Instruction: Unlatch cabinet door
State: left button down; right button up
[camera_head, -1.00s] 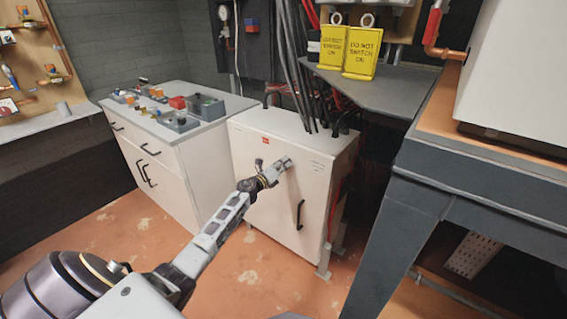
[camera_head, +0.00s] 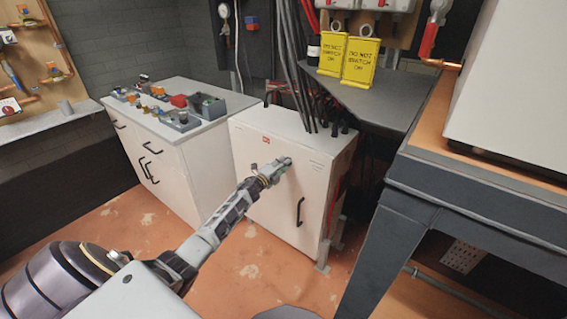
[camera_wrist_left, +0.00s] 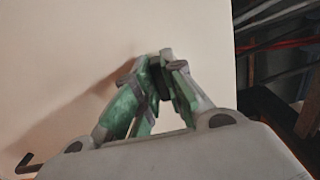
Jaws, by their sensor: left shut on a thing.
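The cabinet (camera_head: 285,205) is a pale box standing in the middle of the head view. Its front door looks closed, with a black bar handle (camera_head: 300,212) on its right half. My left gripper (camera_head: 284,163) is at the upper part of the door face, above and left of the handle. In the left wrist view its fingers (camera_wrist_left: 158,80) are closed together against the pale door (camera_wrist_left: 80,60), around a small dark part, probably the latch, which they mostly hide. A black handle end (camera_wrist_left: 28,163) shows at the lower left there. My right gripper is out of view.
A white drawer unit (camera_head: 160,165) with small devices on top stands left of the cabinet. A dark-legged bench (camera_head: 385,240) stands close on the right. Orange floor lies open in front.

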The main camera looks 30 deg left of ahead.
pick_arm(q)
jog(key=shift+n, duration=0.4)
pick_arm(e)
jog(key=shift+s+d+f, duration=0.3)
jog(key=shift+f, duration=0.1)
pick_arm(q)
jog(key=c, duration=1.5)
grip_release()
jog(key=shift+s, duration=0.2)
jog(key=s+a, duration=0.1)
jog(key=s, duration=1)
jog(key=shift+s, duration=0.3)
